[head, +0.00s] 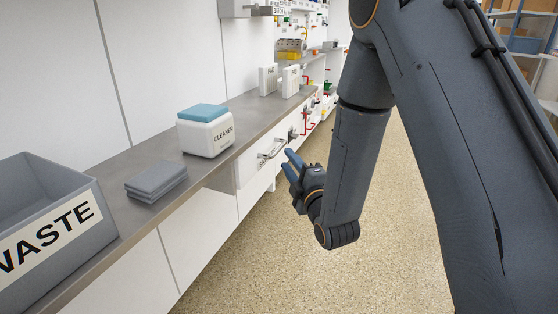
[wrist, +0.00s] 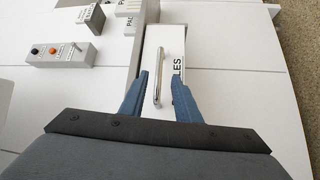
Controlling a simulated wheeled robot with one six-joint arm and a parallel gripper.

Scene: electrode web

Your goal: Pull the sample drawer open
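The sample drawer (head: 250,169) has a white front under the grey worktop, with a silver bar handle (head: 272,149) and a partly covered label. In the wrist view the drawer front (wrist: 170,38) shows label letters ending in "LES", right of the upright-looking handle (wrist: 157,78). My gripper (head: 288,160) is open in front of the drawer. In the wrist view its two blue fingers (wrist: 160,75) lie on either side of the handle, with clear gaps; contact does not show. How far the drawer stands out from the cabinet is hard to tell.
On the worktop (head: 128,222) stand a grey waste bin (head: 84,243), folded grey cloths (head: 156,181), a cleaner box (head: 206,138) with a blue pad, and white pad boxes (head: 290,82). A grey button panel (wrist: 62,52) shows in the wrist view. The speckled floor (head: 270,270) is clear.

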